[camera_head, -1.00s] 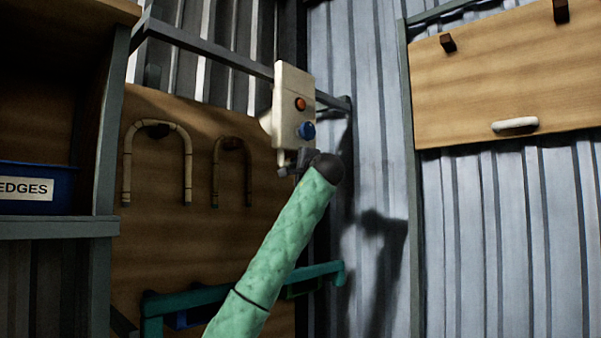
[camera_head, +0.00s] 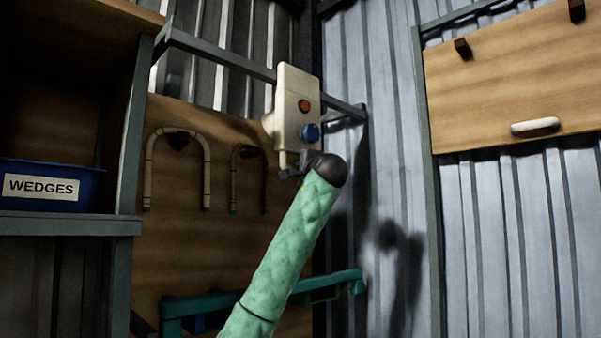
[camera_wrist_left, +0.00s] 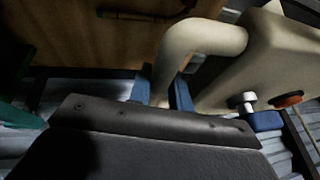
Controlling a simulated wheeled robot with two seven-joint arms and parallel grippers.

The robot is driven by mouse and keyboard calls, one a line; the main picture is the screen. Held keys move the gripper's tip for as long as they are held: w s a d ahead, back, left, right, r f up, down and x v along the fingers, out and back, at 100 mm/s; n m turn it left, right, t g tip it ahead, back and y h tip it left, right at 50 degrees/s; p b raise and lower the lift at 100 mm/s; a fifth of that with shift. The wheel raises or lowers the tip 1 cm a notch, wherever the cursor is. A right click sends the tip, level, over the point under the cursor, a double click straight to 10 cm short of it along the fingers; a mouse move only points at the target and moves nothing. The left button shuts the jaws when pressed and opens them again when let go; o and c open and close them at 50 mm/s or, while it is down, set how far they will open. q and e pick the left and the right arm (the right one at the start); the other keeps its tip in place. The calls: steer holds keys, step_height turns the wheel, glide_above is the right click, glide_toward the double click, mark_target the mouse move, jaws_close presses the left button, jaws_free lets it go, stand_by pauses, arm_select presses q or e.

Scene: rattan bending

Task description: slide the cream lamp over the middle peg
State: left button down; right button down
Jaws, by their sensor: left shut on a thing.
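The cream lamp (camera_head: 290,95) is a boxy cream body with an orange-red knob and a blue knob on its face. My left gripper (camera_head: 293,170) is at its lower end, below the knobs. In the left wrist view, the blue fingers of my left gripper (camera_wrist_left: 160,92) are on either side of the lamp's bent cream tube (camera_wrist_left: 192,42). The lamp is held up in front of the grey rail. Two short dark pegs, one at the left (camera_head: 462,48) and one at the right (camera_head: 577,10), stick out of the right board. I cannot tell which peg is the middle one. My right gripper is out of view.
A pale handle-like bar (camera_head: 535,127) is low on the right board (camera_head: 500,90). Bent canes (camera_head: 148,175) hang on the left board. A blue WEDGES bin (camera_head: 90,190) sits on a shelf at left. A grey rail (camera_head: 220,55) runs behind the lamp.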

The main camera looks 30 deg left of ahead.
arm_select(q)
steer(key=c, duration=1.3)
jaws_free()
steer(key=shift+w+f, duration=0.1)
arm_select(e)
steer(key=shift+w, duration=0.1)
arm_select(q)
steer(key=shift+s+d+f, duration=0.1)
steer(key=shift+s+d, duration=0.25)
steer(key=b+v, duration=0.2)
steer(key=v, duration=0.5)
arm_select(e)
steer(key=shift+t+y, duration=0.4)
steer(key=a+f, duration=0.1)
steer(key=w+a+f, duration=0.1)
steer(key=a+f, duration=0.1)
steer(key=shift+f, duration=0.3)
arm_select(q)
steer(key=shift+w, duration=0.1)
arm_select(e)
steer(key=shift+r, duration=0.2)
